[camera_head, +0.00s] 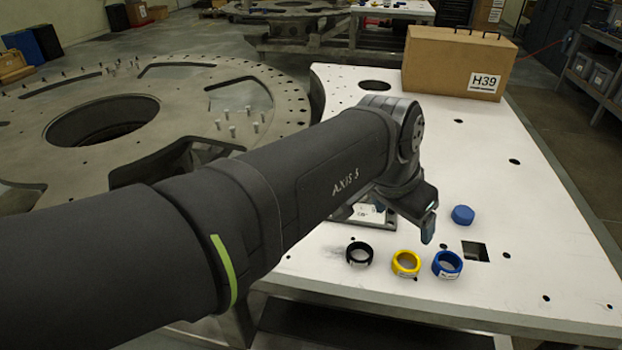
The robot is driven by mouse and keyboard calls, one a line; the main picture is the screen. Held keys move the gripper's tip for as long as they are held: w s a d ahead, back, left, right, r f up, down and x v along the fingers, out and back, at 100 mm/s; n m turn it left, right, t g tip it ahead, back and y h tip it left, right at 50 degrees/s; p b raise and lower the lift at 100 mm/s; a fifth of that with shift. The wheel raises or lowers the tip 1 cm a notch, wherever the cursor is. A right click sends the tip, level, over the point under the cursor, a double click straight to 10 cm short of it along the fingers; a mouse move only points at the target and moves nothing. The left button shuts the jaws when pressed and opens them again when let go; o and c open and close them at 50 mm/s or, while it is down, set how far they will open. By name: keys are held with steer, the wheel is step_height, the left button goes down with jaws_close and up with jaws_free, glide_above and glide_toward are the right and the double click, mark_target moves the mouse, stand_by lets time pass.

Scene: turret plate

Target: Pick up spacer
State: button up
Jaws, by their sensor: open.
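Three short rings stand in a row near the front of the white table: a black ring (359,254), a yellow ring (406,263) and a blue ring (447,264). Each carries a small white label. A solid blue round piece (463,215) lies behind the blue ring. I cannot tell which of these is the spacer. My gripper (428,229) points down, behind and above the yellow and blue rings and left of the blue round piece. It is open with nothing seen in it. One finger shows clearly; the rest is hidden by my wrist.
The white table (540,240) has a square hole (475,251) right of the blue ring. A brown H39 case (455,62) stands at the back. A large round metal plate (190,85) with pins lies left.

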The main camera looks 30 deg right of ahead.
glide_toward(411, 256)
steer(key=shift+m, duration=0.4)
steer(key=f, duration=0.6)
steer(key=shift+s+d+f, duration=0.3)
steer(key=shift+s+f, duration=0.05)
steer(key=c, duration=1)
steer(key=shift+c, duration=0.5)
steer(key=shift+r, duration=0.15)
